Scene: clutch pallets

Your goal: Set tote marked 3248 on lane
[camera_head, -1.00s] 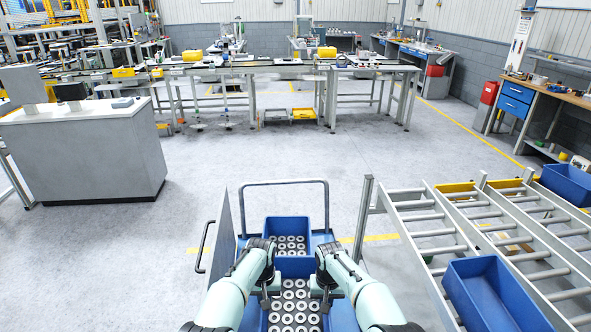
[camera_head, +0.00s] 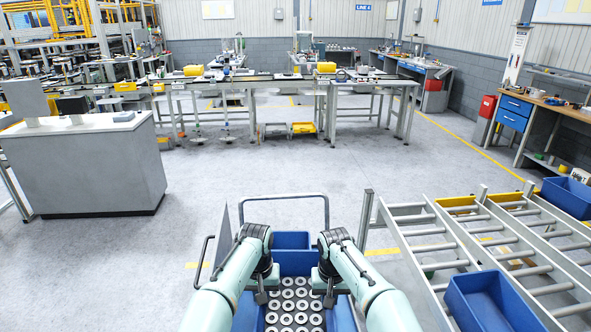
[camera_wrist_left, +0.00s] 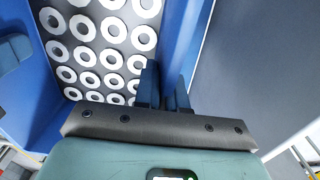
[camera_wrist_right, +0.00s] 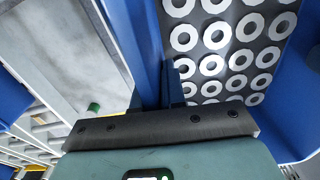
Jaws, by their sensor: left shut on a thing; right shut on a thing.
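A blue tote (camera_head: 295,263) holding rows of grey-white rings is between my two arms at the front of the trolley. My left gripper (camera_head: 262,297) is shut on its left side wall, and this wall also shows in the left wrist view (camera_wrist_left: 178,45). My right gripper (camera_head: 328,299) is shut on the right side wall, which shows in the right wrist view (camera_wrist_right: 145,45). No number can be read on the tote. The roller lanes (camera_head: 430,247) lie to the right. A second blue tote (camera_head: 292,240) stands behind the held one, mostly hidden.
A blue tote (camera_head: 492,303) sits on the near rollers, and another (camera_head: 568,197) is farther back at right. A post (camera_head: 366,225) stands at the lane's left corner. The trolley's handle (camera_head: 285,197) rises behind the totes. Open floor lies beyond; a grey cabinet (camera_head: 85,170) stands left.

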